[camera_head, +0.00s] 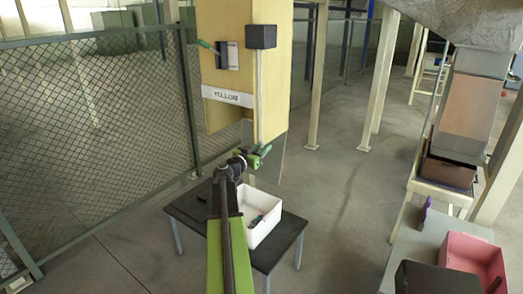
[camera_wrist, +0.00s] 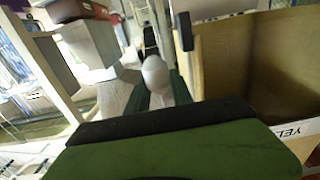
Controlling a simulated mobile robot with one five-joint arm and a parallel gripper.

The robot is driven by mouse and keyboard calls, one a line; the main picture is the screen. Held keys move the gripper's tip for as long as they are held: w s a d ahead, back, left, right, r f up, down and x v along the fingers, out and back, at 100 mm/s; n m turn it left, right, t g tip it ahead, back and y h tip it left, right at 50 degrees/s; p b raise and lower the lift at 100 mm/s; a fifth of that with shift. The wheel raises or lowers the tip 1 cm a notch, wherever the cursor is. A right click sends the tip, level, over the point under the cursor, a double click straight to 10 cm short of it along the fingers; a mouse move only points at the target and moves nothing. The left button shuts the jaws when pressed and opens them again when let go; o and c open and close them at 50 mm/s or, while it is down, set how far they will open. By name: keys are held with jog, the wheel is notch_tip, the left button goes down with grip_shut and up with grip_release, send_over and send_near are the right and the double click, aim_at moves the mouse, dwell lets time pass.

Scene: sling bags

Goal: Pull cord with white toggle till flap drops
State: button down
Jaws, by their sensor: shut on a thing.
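A tall yellow chute (camera_head: 228,90) with a "YELLOW" label (camera_head: 227,96) hangs in the middle of the head view. A pale cord (camera_head: 260,95) runs down its right side from a dark box (camera_head: 261,37). My gripper (camera_head: 258,153), with green fingers, is at the cord's lower end, just below the chute. In the wrist view my gripper (camera_wrist: 158,92) is shut on the white toggle (camera_wrist: 156,75), whose rounded top shows between the fingers. The chute's lower end (camera_wrist: 245,65) fills the right of that view.
Below stands a dark table (camera_head: 190,212) with a white bin (camera_head: 262,236) holding small items. A mesh fence (camera_head: 90,130) runs along the left. At right are a post (camera_head: 380,80), another chute (camera_head: 465,110) and a pink bin (camera_head: 472,252). Open floor lies between.

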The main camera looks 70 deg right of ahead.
jog(key=c, duration=1.1)
grip_release()
jog(key=shift+w+f, duration=0.1)
jog(key=shift+w, duration=0.2)
jog(key=shift+c, duration=0.2)
jog(key=shift+s, duration=0.1)
jog(key=v, duration=1.7)
jog(key=shift+a, duration=0.25)
